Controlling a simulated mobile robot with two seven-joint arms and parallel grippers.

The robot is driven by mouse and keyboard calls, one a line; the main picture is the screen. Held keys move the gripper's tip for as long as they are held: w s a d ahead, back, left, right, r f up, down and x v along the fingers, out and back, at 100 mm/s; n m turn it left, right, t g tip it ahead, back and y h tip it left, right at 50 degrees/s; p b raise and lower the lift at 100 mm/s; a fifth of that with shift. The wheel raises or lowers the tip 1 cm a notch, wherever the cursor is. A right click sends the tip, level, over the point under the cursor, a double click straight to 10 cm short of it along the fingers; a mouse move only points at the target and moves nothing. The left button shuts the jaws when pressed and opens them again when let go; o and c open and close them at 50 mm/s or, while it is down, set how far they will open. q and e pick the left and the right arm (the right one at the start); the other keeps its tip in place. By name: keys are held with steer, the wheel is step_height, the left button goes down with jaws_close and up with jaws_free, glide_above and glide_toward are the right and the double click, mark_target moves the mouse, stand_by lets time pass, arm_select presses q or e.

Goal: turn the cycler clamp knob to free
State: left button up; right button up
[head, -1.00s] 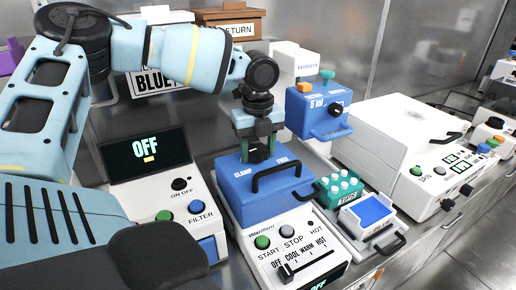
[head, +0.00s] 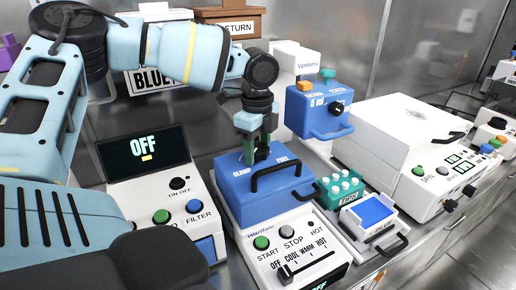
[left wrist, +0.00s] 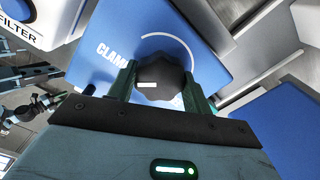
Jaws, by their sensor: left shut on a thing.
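The cycler (head: 290,252) is a white box with a blue lid (head: 235,192) marked with clamp lettering and a black handle (head: 282,172). The clamp knob (left wrist: 163,78) is dark and faceted with a white pointer mark, on the blue lid in the left wrist view. A white arc is printed around it. My left gripper (head: 256,157) points down onto the lid, and its green fingers are shut on the knob, one on each side (left wrist: 160,88). In the head view the fingers mostly hide the knob. My right gripper is not in view.
Left of the cycler stands a white device with a dark screen reading OFF (head: 145,150). To the right are a teal tube rack (head: 340,188), a small blue-topped block (head: 372,212) and a large white machine (head: 395,145).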

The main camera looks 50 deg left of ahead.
arm_select(q)
steer(key=n, duration=0.3)
steer(key=shift+n, duration=0.4)
steer(key=n, duration=0.3)
steer(key=shift+n, duration=0.3)
steer(key=n, duration=1.3)
steer(key=shift+n, duration=0.3)
steer(key=n, duration=0.6)
steer(key=shift+n, duration=0.4)
steer(key=o, duration=1)
steer(key=shift+c, duration=0.2)
